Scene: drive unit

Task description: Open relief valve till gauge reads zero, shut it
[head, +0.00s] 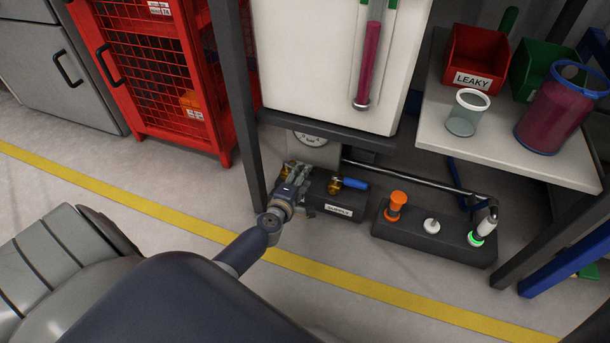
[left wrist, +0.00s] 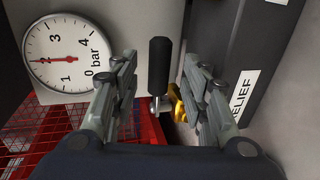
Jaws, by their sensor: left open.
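The pressure gauge (left wrist: 67,55) is white with a red needle pointing near 2 bar; in the head view its face (head: 311,138) is partly cut off by the panel above. The relief valve has a black lever handle (left wrist: 159,64) and a brass body (left wrist: 176,100), beside a dark block with a "RELIEF" label (left wrist: 243,96). My left gripper (left wrist: 160,68) is open, its fingers on either side of the black handle with visible gaps. In the head view my left gripper (head: 297,178) hides most of this valve. My right gripper is out of view.
A blue-handled valve (head: 354,183) sits just right of the gripper. A dark box (head: 425,245) with orange, white and green-lit controls stands farther right. A frame post (head: 240,100) and red cage (head: 160,75) are left. A shelf (head: 450,140) holds bins, a cup and a jug.

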